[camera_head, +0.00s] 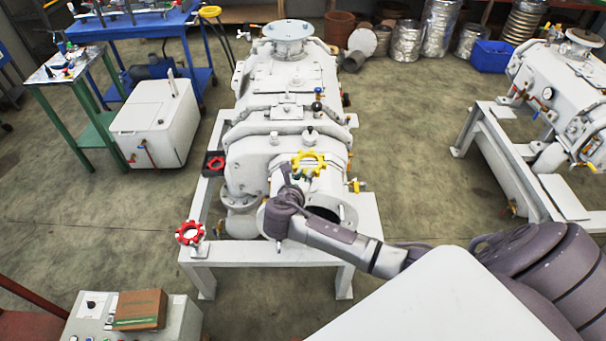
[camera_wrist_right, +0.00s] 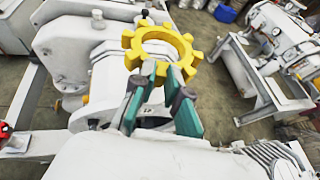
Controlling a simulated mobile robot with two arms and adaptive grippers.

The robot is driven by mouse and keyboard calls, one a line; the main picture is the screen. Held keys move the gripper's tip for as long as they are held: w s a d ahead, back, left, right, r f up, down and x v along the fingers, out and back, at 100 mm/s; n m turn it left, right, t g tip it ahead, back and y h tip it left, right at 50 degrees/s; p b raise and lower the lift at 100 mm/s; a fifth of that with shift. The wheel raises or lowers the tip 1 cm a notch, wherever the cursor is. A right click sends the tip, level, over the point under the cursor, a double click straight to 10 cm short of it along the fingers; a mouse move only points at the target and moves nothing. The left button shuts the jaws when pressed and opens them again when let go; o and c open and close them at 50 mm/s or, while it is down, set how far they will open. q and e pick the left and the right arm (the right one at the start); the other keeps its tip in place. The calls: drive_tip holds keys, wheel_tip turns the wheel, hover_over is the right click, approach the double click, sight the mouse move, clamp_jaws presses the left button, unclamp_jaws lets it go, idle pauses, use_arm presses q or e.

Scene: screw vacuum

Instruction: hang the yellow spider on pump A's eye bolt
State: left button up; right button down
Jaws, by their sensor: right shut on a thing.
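The yellow spider (camera_head: 309,163) is a toothed ring; it also shows large in the wrist view (camera_wrist_right: 146,38). My right gripper (camera_wrist_right: 163,88) is shut on the near edge of the ring, which is held up above its fingertips. In the head view my right gripper (camera_head: 299,178) is over the near end of the large white pump (camera_head: 285,78) in the middle. I cannot read a label that marks it as pump A. Small fittings stand on its top, one with a dark ball (camera_head: 317,107) and one pale (camera_head: 309,134); I cannot tell which is the eye bolt. My left gripper is not in view.
A red handwheel (camera_head: 190,233) stands at the frame's front left corner. A second white pump (camera_head: 566,90) is at the right. A white tank (camera_head: 153,130) and blue table (camera_head: 130,28) are at the left. A cardboard box (camera_head: 139,309) sits front left. Open floor lies between the pumps.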

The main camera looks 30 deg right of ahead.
drive_tip(key=shift+p, duration=0.3)
idle(0.5)
wheel_tip(320, 180, down, 7)
drive_tip(key=b, duration=0.3)
drive_tip(key=shift+b, duration=0.35)
idle(2.8)
drive_tip(key=c, duration=1.1)
unclamp_jaws()
drive_tip(key=shift+a, duration=0.1)
drive_tip(key=v, duration=1.2)
